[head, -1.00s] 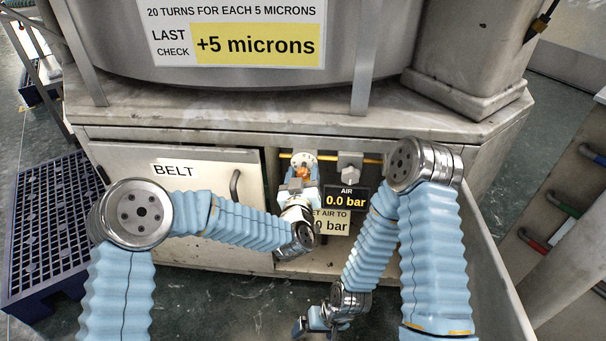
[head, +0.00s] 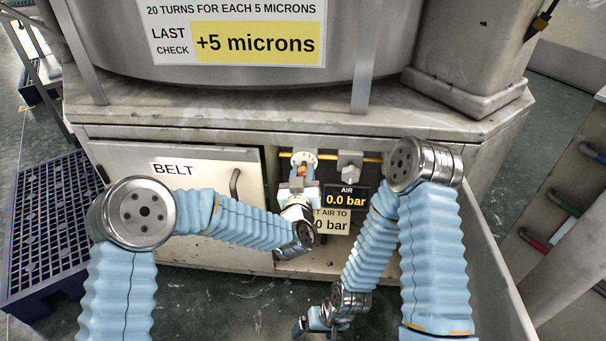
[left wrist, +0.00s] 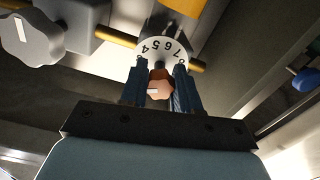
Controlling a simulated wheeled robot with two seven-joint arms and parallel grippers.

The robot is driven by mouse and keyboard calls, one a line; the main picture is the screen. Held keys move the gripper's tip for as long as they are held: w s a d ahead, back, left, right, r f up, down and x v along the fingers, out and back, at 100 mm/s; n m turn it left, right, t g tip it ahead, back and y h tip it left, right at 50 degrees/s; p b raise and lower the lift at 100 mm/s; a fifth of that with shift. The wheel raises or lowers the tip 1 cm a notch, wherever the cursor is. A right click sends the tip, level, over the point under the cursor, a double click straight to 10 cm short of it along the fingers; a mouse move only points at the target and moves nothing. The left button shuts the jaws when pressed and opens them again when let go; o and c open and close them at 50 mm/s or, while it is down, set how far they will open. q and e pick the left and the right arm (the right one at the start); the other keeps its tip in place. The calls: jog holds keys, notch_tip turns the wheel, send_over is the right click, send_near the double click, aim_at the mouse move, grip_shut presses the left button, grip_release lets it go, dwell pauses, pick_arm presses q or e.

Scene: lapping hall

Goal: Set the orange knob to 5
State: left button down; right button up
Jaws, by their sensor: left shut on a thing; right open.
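I cannot tell which digit the knob points at. My right gripper (head: 311,326) is open and empty, low near the floor.
A grey knob (head: 350,166) stands right of the orange one on the yellow pipe. An "AIR 0.0 bar" display (head: 346,198) and a partly hidden yellow label (head: 335,226) are below. The BELT door (head: 190,168) with its handle is at left.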

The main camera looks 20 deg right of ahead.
pick_arm(q)
jog(key=m+b, duration=0.1)
jog(key=m, duration=0.3)
jog(key=shift+f, duration=0.1)
jog(key=m+b, duration=0.1)
jog(key=m, duration=0.7)
jog(key=shift+a, duration=0.1)
jog(key=shift+m, duration=2.4)
jog(key=shift+a, duration=0.1)
jog(key=c, duration=0.8)
grip_release()
jog(key=v, duration=1.3)
jog(key=shift+s+a, duration=0.1)
jog(key=shift+s, duration=0.3)
